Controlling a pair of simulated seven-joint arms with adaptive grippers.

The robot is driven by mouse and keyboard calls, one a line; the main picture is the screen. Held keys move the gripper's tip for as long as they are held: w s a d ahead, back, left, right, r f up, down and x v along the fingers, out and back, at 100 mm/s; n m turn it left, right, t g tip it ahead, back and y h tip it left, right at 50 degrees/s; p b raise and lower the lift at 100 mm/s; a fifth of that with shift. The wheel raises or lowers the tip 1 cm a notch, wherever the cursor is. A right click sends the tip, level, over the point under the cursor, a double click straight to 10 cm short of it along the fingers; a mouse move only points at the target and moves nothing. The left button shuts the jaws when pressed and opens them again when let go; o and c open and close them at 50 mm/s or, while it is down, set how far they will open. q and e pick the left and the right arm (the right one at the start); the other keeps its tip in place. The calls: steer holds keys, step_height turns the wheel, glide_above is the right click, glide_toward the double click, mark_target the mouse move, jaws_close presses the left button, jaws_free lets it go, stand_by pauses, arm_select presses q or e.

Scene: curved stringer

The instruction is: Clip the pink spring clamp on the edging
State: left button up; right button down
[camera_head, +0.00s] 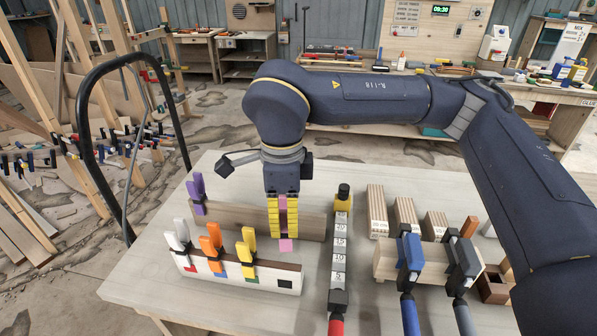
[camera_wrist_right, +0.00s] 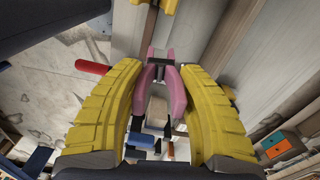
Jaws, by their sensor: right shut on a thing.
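The pink spring clamp (camera_head: 287,244) is held between the yellow fingers of my right gripper (camera_head: 285,232). In the right wrist view, its pink arms (camera_wrist_right: 175,88) show between the two ridged yellow fingers. In the head view, only a small pink part hangs below the fingertips, with a strip of pink between them. The long brown wooden board (camera_head: 311,226), which seems to carry the edging, stands behind the gripper. A purple clamp (camera_head: 196,195) sits at its left end. I cannot tell whether the pink clamp touches the board. My left gripper is not in view.
In front stands a white rack (camera_head: 262,281) with white (camera_head: 177,236), orange (camera_head: 211,242) and yellow clamps (camera_head: 248,243). The table's left corner (camera_head: 135,287) is clear.

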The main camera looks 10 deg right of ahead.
steer(key=shift+s+a+f, duration=0.1)
steer(key=shift+s+a, duration=0.1)
steer(key=shift+s, duration=0.3)
steer(key=shift+s+a+f, duration=0.1)
steer(key=shift+s+a, duration=0.1)
steer(key=shift+s, duration=0.3)
steer(key=shift+s+m, duration=0.3)
steer(key=shift+m, duration=0.6)
steer(key=shift+r, duration=0.1)
steer(key=shift+f, duration=1.15)
steer(key=shift+a+f, duration=0.1)
steer(key=shift+f, duration=0.2)
steer(key=shift+f, duration=0.85)
steer(key=shift+f, duration=0.35)
